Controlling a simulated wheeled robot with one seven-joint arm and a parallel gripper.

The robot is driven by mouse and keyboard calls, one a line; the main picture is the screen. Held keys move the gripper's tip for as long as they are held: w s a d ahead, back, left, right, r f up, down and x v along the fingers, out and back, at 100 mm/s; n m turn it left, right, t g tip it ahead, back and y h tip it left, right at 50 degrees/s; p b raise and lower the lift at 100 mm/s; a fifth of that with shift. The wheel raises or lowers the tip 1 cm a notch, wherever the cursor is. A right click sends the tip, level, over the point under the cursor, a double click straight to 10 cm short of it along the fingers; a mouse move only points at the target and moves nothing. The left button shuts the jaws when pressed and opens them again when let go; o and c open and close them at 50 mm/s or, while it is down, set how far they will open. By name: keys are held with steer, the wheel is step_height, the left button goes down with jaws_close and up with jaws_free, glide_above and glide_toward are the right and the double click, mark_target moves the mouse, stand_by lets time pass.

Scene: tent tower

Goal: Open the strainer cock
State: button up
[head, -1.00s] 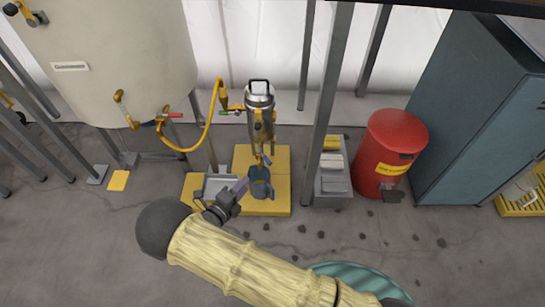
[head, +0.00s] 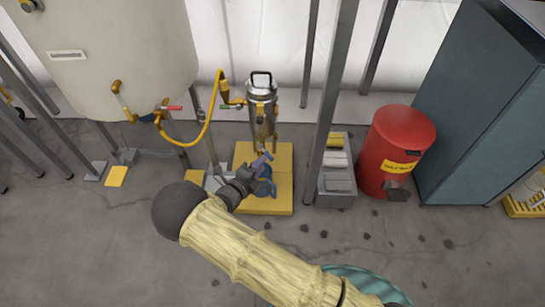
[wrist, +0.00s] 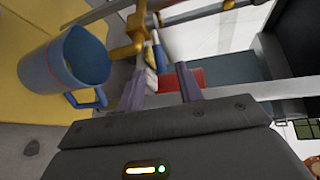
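The strainer (head: 262,105) is an upright steel cylinder with a black top handle, standing over a yellow platform. Its brass cock (wrist: 136,32) shows in the wrist view, with a thin blue lever (wrist: 156,52) beside it. My gripper (head: 264,158) is at the strainer's lower end, in front of the cock and above a blue jug. In the wrist view my gripper (wrist: 160,72) is open, its two fingers apart. The lever's lower end appears between the fingertips; I cannot tell whether either finger touches it. The cock is mostly hidden in the head view.
The blue jug (wrist: 62,68) stands on the yellow platform (head: 270,208), close to my fingers. A yellow hose (head: 205,125) links the tank (head: 110,50) to the strainer. A grey post (head: 328,110) and red bin (head: 396,150) are to the right.

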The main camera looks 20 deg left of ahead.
mark_target(267, 153)
steer(key=b+x, duration=0.1)
steer(key=x, duration=0.2)
steer(key=b+x, duration=0.2)
steer(key=x, duration=0.2)
steer(key=shift+f, duration=0.2)
steer(key=shift+w+d+r, duration=0.1)
steer(key=shift+w+d, duration=0.05)
steer(key=shift+w, duration=0.3)
steer(key=shift+c, duration=0.5)
jaws_close()
